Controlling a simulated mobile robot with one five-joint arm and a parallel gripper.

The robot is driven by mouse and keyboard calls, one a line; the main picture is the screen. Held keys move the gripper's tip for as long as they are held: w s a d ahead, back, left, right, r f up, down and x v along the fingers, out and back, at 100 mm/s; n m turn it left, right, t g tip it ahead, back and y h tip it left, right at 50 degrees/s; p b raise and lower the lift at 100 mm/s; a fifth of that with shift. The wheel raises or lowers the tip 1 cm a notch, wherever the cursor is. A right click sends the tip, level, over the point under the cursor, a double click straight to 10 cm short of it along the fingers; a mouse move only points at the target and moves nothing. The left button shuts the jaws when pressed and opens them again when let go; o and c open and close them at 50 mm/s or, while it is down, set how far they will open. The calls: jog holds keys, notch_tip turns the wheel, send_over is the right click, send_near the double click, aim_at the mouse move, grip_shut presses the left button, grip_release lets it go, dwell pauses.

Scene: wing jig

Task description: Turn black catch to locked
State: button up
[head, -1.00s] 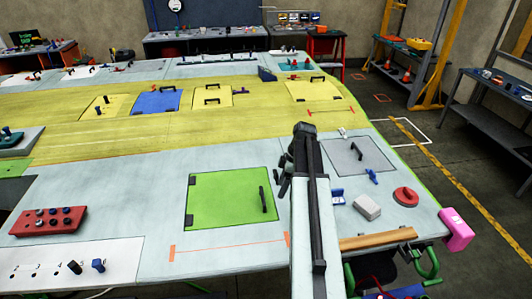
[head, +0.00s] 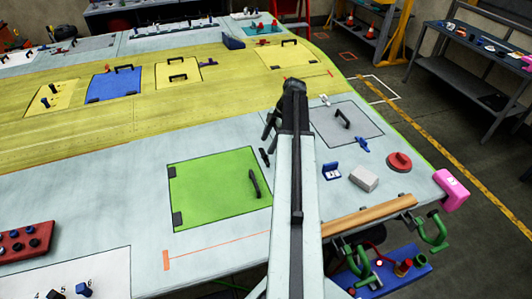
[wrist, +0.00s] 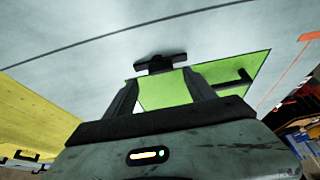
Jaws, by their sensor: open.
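The black catch (head: 264,157) is a small dark bar on the pale wing skin, at the far right corner of the green panel (head: 215,190). In the wrist view the catch (wrist: 160,63) lies just beyond my fingertips, roughly centred between them, beside the green panel's edge (wrist: 160,95). My gripper (wrist: 160,78) is open with nothing between its fingers. In the head view my gripper (head: 271,125) is dark and partly hidden by my arm, close to the catch. I cannot tell whether a finger touches the catch.
A black handle (head: 254,184) stands on the green panel. To the right are a grey panel (head: 350,128), a blue catch (head: 362,145), a blue block (head: 332,171), a white box (head: 363,178) and a red disc (head: 398,162). The skin left of the green panel is clear.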

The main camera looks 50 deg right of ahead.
aim_at(264, 154)
jog(key=b+x, duration=0.2)
jog(key=x, duration=0.2)
jog(key=shift+f+b, duration=0.15)
jog(key=shift+b, duration=0.2)
jog(key=shift+s, duration=0.1)
jog(key=shift+c, duration=0.3)
